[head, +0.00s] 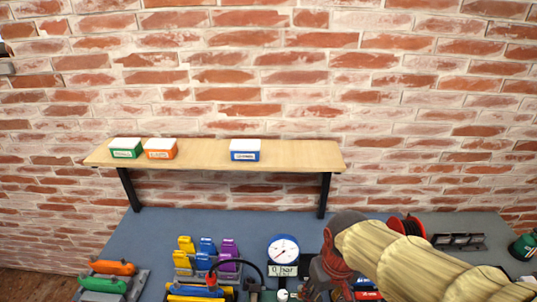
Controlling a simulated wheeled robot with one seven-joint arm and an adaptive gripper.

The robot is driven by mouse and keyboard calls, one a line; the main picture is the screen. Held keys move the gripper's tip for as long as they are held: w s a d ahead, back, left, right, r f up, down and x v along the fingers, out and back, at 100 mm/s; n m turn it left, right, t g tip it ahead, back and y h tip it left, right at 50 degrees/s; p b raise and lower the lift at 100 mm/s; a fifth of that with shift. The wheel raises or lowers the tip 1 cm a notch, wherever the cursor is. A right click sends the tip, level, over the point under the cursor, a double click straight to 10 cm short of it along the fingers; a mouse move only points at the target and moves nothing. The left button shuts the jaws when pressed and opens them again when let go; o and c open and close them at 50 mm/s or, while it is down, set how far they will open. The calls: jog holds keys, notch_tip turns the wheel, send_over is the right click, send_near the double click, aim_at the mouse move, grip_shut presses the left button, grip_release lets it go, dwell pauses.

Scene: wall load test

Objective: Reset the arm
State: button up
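My arm, in a beige ribbed cover, reaches in from the lower right of the head view. Its dark and red end with my gripper (318,284) is low over the bench, just right of the round pressure gauge (283,250). The fingers are small, dark and partly cut by the bottom edge, so I cannot tell whether they are open or shut. I see nothing clearly held. The arm hides part of the bench behind it.
A wooden wall shelf (205,154) carries a green box (126,148), an orange box (160,149) and a blue box (245,150). The grey-blue bench (160,235) holds coloured blocks (207,246), a red reel (407,226) and a black rack (458,241). A brick wall stands behind.

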jog(key=s+d+r+m+t+b, duration=0.2)
jog(key=s+d+r+t, duration=0.2)
jog(key=s+d+r, duration=0.2)
notch_tip(320, 180, up, 2)
jog(key=shift+s+r, duration=0.2)
jog(key=shift+r, duration=0.05)
jog(key=shift+o, duration=0.4)
dwell(2.2)
